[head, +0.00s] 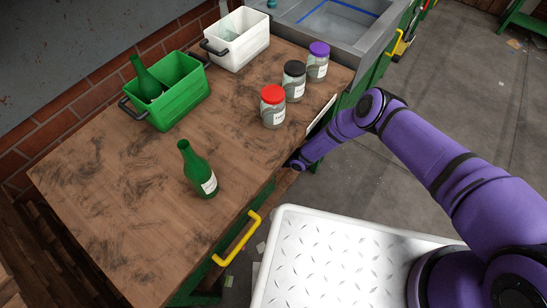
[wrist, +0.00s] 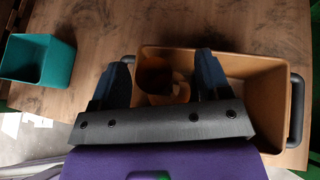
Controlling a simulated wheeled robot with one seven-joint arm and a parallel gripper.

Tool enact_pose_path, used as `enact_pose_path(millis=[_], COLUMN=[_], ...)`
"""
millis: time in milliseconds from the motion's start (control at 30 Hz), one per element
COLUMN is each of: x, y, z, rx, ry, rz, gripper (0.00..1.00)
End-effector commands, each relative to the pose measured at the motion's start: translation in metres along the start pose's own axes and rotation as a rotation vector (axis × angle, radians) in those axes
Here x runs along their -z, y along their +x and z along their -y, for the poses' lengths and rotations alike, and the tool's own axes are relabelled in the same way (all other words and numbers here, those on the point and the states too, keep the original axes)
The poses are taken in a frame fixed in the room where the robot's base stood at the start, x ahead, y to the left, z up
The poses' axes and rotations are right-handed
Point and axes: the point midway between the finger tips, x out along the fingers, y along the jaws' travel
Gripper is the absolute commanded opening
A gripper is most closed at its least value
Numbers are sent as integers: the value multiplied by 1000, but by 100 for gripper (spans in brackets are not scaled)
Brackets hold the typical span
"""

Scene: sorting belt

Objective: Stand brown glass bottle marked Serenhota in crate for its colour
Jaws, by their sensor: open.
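A brown crate (wrist: 255,62) with dark handles lies under my gripper (wrist: 163,60) in the wrist view. My gripper is open, its two dark fingers spread over the left part of the crate. A brown glass bottle (wrist: 154,76) shows between the fingers, seen from above, with a pale patch beside it. Its lower part is hidden by the gripper body, and no name can be read. Whether the fingers touch it cannot be told. In the head view neither the brown bottle nor the brown crate shows.
A green crate (head: 183,105) holding a green bottle (head: 147,82) and a white crate (head: 250,44) stand at the bench's back. Another green bottle (head: 197,168) stands on the bench (head: 110,190). Three lidded jars (head: 294,82) stand right. A teal container (wrist: 30,60) is left in the wrist view.

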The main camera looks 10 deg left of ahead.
Motion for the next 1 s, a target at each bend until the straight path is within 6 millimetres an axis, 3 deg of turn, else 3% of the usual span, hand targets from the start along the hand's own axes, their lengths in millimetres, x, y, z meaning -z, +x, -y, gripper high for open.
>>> enact_pose_path(millis=[167, 600, 800, 1000], x=[-8, -8, -8, -8], y=[-17, -101, -120, -124], z=[2, 1, 1, 0], rx=[1, 1, 0, 0], ry=[2, 1, -1, -1], rz=[0, 0, 0, 0], gripper=[70, 70, 70, 70])
